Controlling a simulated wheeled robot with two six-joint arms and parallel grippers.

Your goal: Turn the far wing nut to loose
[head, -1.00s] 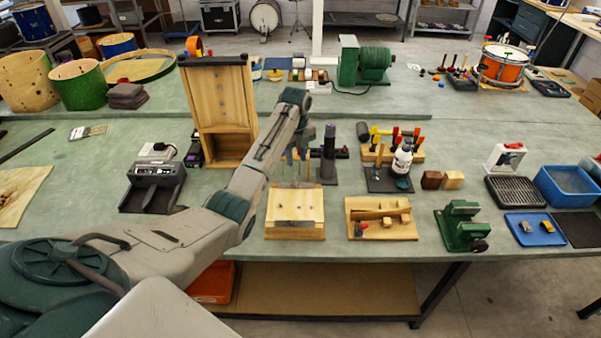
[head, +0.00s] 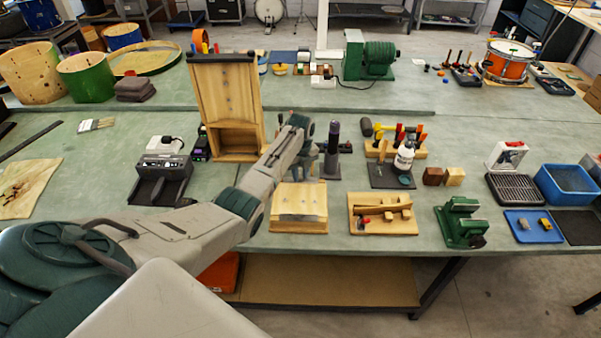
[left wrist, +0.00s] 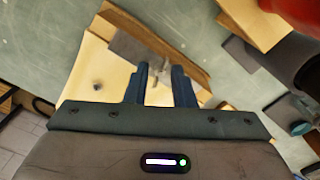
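The light wooden fixture (head: 299,214) sits near the front edge of the bench in the head view. In the left wrist view the fixture (left wrist: 88,72) shows as a pale board with a grey plate and a brown strip. My left gripper (head: 307,172) is above its back side in the head view. In the left wrist view its two dark blue fingers (left wrist: 161,76) are apart. A small grey metal piece, likely a wing nut (left wrist: 160,72), shows between or just beyond the fingertips; I cannot tell whether they touch it. My right gripper is not in view.
A wooden tray (head: 383,218) and a green vise (head: 462,222) stand to the right of the fixture. A dark post (head: 333,150) and a tall wooden stand (head: 225,100) are behind it. A black device (head: 162,180) is to the left.

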